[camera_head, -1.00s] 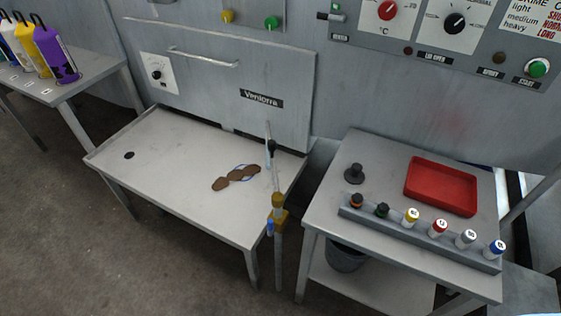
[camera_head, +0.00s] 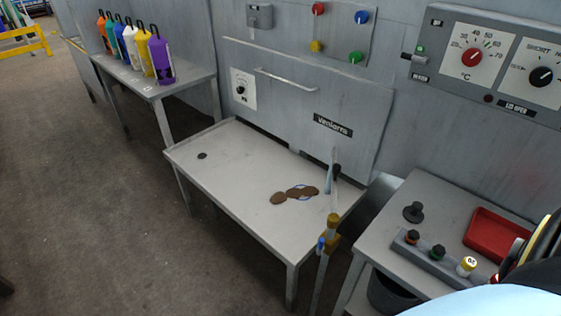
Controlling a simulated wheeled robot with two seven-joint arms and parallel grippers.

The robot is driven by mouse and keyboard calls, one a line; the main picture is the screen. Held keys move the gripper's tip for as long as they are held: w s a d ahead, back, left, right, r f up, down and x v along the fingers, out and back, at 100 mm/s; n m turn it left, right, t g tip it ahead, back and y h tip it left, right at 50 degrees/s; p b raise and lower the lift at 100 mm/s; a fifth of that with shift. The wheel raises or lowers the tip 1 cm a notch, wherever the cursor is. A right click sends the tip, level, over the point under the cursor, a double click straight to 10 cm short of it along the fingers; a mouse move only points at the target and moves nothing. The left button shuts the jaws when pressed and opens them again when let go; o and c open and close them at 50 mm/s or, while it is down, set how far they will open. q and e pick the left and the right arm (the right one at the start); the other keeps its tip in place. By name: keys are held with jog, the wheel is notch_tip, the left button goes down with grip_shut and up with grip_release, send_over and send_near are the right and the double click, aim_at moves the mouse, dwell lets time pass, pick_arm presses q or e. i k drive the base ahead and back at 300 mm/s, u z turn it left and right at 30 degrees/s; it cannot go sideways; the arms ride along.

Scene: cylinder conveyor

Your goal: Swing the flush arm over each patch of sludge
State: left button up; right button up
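Brown sludge patches (camera_head: 279,198) lie on the pale steel drain table (camera_head: 230,180), in a short row near its right end. A thin bluish outline shows around part of the row. The flush arm (camera_head: 333,175) is on a post with a yellow joint (camera_head: 332,229) at the table's front right corner. It is a slim grey piece with a dark part, just right of the sludge. A blue-tipped part shows low on the post. Part of my own arm fills the lower right corner; neither gripper's fingertips show.
A side table at right holds a grey rack (camera_head: 418,249) of capped vials, a red tray (camera_head: 492,235) and a dark knob-shaped piece (camera_head: 413,211). A bin (camera_head: 390,296) sits beneath. Coloured bottles (camera_head: 161,60) stand on a left bench.

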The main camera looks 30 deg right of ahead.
aim_at(333, 219)
jog(key=u, duration=0.2)
jog(key=i, duration=1)
jog(key=z, duration=1.25)
